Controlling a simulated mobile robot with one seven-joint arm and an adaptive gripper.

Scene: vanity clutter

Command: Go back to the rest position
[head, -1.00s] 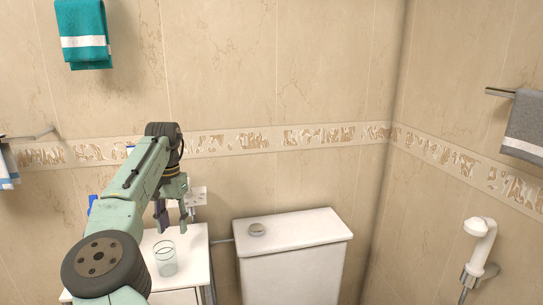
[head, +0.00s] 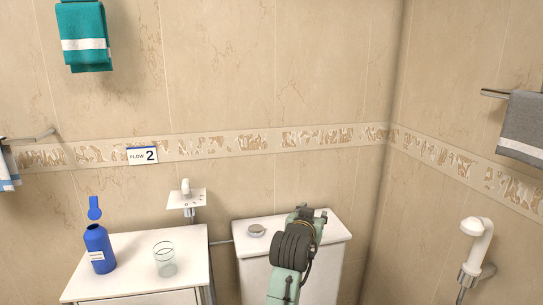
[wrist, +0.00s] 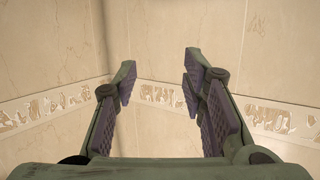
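My gripper (head: 312,214) is in front of the toilet tank in the head view, at the right of the cabinet. In the wrist view my gripper (wrist: 158,85) has its two fingers wide apart with nothing between them. It points at the tiled wall near the room corner.
A white cabinet (head: 140,285) bears a blue bottle (head: 99,250) and a clear glass (head: 164,262). A white tank (head: 250,272) with a round button (head: 256,231) stands beside it. A hand shower (head: 478,243) hangs on the right wall, below a grey towel (head: 525,128).

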